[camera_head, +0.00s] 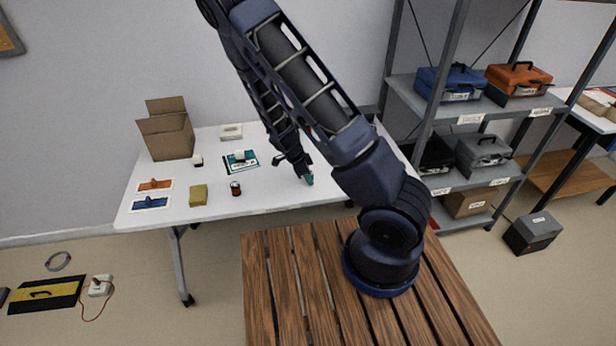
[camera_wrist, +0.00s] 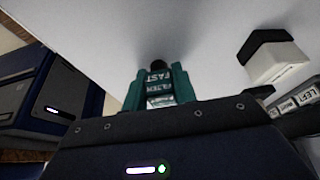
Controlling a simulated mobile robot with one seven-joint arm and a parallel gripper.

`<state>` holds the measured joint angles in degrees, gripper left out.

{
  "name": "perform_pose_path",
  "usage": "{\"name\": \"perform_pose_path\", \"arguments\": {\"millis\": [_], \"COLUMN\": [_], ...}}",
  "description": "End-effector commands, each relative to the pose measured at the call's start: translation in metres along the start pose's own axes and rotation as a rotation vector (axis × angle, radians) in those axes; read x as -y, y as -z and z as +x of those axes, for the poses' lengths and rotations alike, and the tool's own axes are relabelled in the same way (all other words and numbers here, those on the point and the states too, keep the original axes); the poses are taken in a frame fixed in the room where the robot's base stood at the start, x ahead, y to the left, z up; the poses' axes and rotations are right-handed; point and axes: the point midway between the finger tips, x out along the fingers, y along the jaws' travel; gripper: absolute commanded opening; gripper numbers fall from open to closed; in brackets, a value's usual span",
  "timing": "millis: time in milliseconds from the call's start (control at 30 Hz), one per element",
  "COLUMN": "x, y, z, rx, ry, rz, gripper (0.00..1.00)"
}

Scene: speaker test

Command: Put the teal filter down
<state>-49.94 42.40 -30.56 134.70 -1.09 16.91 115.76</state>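The teal filter (camera_wrist: 183,84) is at my gripper (camera_wrist: 157,98) in the wrist view, with an upside-down white label reading "FAST" and "FILTER" and a dark round part at its far end. The gripper appears shut on it, though the finger contact is mostly hidden by the dark housing. In the head view, a small teal piece (camera_head: 308,179) shows at the tip of my gripper (camera_head: 304,170), over the front right part of the white table (camera_head: 270,190). I cannot tell whether the filter touches the tabletop.
A teal-and-white mat (camera_head: 250,167) bears a small white item. Grey shelves (camera_head: 408,90) rise at right.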

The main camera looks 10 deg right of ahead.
Motion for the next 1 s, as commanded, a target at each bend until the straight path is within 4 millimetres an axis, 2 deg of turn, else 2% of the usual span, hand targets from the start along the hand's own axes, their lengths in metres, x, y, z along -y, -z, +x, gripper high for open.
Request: {"name": "perform_pose_path", "arguments": {"millis": [33,100,400,533,667,1000], "x": [0.0,0.0,0.0,0.001,0.001,0.001], "y": [0.0,0.0,0.0,0.001,0.001,0.0], "z": [0.0,0.0,-0.001,-0.008,-0.025,-0.084], "rx": [0.0,0.0,0.0,0.001,0.002,0.002], "ry": [0.0,0.0,0.001,0.003,0.005,0.005], "rz": [0.0,0.0,-0.001,-0.002,-0.001,-0.002], "gripper": [0.37,0.49,0.49,0.49,0.49,0.49]}}
